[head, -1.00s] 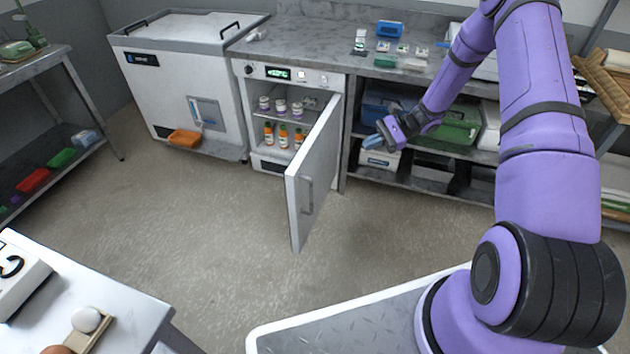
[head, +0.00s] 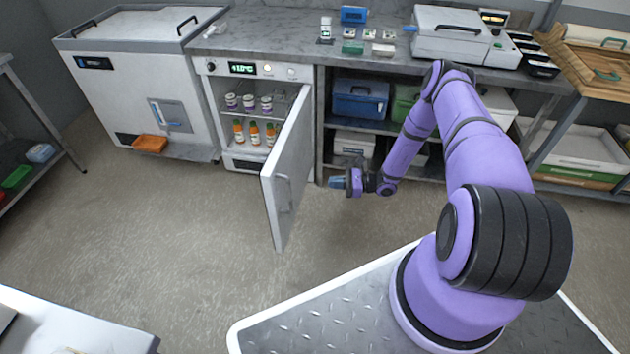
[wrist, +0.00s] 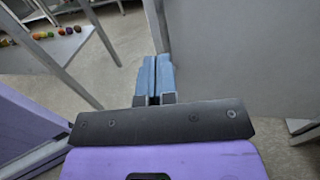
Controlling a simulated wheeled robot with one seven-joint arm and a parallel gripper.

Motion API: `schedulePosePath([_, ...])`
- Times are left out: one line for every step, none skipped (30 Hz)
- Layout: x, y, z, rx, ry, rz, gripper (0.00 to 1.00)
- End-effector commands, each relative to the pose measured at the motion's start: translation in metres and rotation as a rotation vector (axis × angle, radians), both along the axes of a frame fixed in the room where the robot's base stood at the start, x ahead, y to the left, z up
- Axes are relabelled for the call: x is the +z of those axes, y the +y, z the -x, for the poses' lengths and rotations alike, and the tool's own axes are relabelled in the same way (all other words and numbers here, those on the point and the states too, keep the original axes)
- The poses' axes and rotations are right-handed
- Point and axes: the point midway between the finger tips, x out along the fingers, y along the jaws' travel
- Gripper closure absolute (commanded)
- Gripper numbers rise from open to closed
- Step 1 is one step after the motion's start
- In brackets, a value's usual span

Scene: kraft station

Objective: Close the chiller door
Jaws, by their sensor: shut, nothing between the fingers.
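The chiller (head: 243,163) stands under the counter, with a lit display on its front panel. Its door (head: 288,165) stands wide open, hinged on the right and swung out toward me, with a handle on its outer face. Small jars and orange-capped bottles (head: 254,134) show on the shelves inside. My gripper (head: 335,182) is shut and empty, to the right of the door on its outer side, with a gap between them. In the wrist view the blue fingers (wrist: 155,78) are together, and a large grey panel beside them at right may be the door.
A white chest unit (head: 140,80) with an orange tray (head: 150,143) stands left of the chiller. Shelves with a blue bin (head: 360,99) lie behind my arm. A white table (head: 70,325) is at front left. The floor (head: 180,230) before the chiller is clear.

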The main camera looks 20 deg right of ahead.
Motion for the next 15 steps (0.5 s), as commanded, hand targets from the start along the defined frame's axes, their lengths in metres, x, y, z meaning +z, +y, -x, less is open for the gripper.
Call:
schedulePosePath([0.0,0.006,-0.003,0.003,0.0,0.0,1.0])
schedulePosePath([0.0,0.01,-0.004,0.004,0.0,0.0,1.0])
schedulePosePath([0.0,0.017,-0.007,0.005,0.0,0.0,1.0])
schedulePosePath([0.0,0.021,-0.01,0.005,0.0,0.0,1.0])
schedulePosePath([0.0,0.026,-0.012,0.005,0.0,0.0,1.0])
schedulePosePath([0.0,0.033,-0.015,0.006,0.0,0.0,1.0])
schedulePosePath([0.0,0.038,-0.018,0.006,0.0,0.0,1.0])
schedulePosePath([0.0,0.043,-0.02,0.005,0.0,0.0,1.0])
schedulePosePath([0.0,0.05,-0.024,0.006,0.0,0.0,1.0])
schedulePosePath([0.0,0.055,-0.026,0.006,0.0,0.0,1.0])
schedulePosePath([0.0,0.06,-0.029,0.005,0.0,0.0,1.0])
schedulePosePath([0.0,0.066,-0.032,0.006,-0.001,0.0,1.0])
schedulePosePath([0.0,0.072,-0.035,0.006,-0.001,0.0,1.0])
schedulePosePath([0.0,0.076,-0.037,0.005,0.0,0.001,1.0])
schedulePosePath([0.0,0.082,-0.04,0.006,-0.001,0.002,1.0])
